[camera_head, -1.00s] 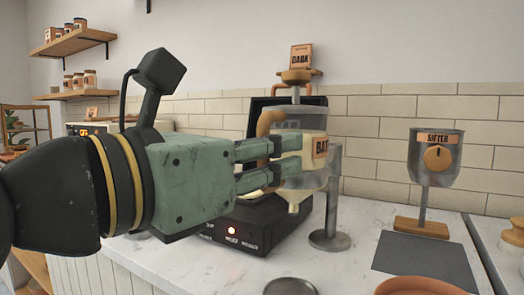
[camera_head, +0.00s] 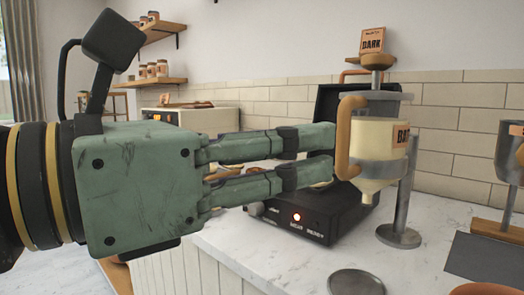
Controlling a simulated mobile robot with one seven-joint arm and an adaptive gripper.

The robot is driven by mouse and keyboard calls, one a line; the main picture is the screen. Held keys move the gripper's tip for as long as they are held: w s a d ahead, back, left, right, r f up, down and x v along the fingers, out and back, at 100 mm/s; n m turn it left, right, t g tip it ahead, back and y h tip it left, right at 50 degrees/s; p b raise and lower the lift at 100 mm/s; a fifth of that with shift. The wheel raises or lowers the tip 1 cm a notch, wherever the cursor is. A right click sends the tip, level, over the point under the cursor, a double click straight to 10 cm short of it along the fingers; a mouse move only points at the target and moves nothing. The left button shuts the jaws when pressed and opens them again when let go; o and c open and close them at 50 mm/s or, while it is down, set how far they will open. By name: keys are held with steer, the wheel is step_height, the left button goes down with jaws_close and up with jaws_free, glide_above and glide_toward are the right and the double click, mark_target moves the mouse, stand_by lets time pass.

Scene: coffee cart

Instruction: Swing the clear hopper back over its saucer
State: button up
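The clear hopper (camera_head: 384,150), holding cream batter and carrying a "BAT…" label, hangs upright from a grey post stand (camera_head: 401,215). Its nozzle shows against the right side of the black iron (camera_head: 318,212); I cannot tell if it is above it. A tan curved handle (camera_head: 346,140) is on the hopper's left. The grey round saucer (camera_head: 356,283) lies on the counter in front, with nothing seen on it. My gripper (camera_head: 330,157) is open, its two fingers parted with a gap between them. Their tips are just left of the handle; contact is unclear.
The black iron has its lid up behind the hopper. A "DARK" box (camera_head: 372,41) stands above the hopper. At right are a sifter (camera_head: 511,150) and a dark mat (camera_head: 484,258). Bare marble counter (camera_head: 290,262) lies left of the saucer.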

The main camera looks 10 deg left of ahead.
steer(key=shift+v, duration=1.75)
